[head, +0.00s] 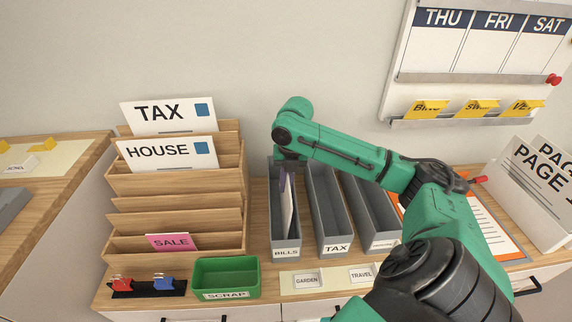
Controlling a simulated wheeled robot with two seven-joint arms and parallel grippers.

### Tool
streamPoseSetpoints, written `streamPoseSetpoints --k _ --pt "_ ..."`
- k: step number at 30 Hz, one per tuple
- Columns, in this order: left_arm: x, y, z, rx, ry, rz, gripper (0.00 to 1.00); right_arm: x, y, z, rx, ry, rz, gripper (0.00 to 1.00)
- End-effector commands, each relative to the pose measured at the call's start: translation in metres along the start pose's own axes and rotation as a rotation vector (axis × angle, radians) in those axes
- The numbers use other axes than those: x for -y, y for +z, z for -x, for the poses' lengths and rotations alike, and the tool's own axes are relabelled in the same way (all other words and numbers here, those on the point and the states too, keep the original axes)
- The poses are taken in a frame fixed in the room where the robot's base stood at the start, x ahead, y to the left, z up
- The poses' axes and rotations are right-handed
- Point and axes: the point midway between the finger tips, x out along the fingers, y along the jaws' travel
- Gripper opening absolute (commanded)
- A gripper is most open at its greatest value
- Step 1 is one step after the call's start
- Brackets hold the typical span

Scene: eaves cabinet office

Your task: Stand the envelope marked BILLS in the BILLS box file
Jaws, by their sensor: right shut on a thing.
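The BILLS box file (285,251) is a narrow grey open-topped box on the wooden cabinet top. A thin white envelope with a purple edge (288,208) is upright inside it, leaning a little; any marking on its face cannot be read from here. My right gripper (289,162) is above the back part of this box, pointing down, shut on the envelope's upper end. The fingertips are mostly hidden by the wrist. I cannot tell whether the envelope touches the box floor. My left gripper is not in view.
The TAX box file (336,248) and another grey box file (383,243) stand just right. A wooden sorter (127,183) with TAX, HOUSE and SALE envelopes stands left. A green SCRAP tray (226,279) and GARDEN and TRAVEL labels lie in front. A clipboard lies right.

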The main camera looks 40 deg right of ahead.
Motion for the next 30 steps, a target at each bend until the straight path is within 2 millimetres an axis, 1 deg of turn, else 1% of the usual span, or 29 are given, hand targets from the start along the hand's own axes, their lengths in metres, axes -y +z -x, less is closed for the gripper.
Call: streamPoseSetpoints --k 1,3,11,12,14,29,30 --pt "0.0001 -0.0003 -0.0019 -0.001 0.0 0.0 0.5 0.0005 -0.0001 -0.0043 -0.001 0.0 0.0 0.0" --pt "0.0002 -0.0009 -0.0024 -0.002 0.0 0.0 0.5 0.0007 0.0 -0.0066 0.0 0.0 0.0 0.0" --pt "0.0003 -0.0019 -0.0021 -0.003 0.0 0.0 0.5 0.0006 0.0 -0.0072 0.0 0.0 0.0 0.0" --pt "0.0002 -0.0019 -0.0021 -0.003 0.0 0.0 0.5 0.0006 0.0 -0.0072 0.0 0.0 0.0 0.18" --pt "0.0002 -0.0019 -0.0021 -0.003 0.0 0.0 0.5 0.0006 0.0 -0.0072 0.0 0.0 0.0 0.41" --pt "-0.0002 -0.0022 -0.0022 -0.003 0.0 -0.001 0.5 0.0017 0.0002 -0.0072 0.0 -0.003 -0.001 0.42" --pt "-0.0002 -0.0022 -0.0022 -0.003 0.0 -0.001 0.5 0.0018 0.0002 -0.0074 0.0 -0.003 -0.001 0.5"
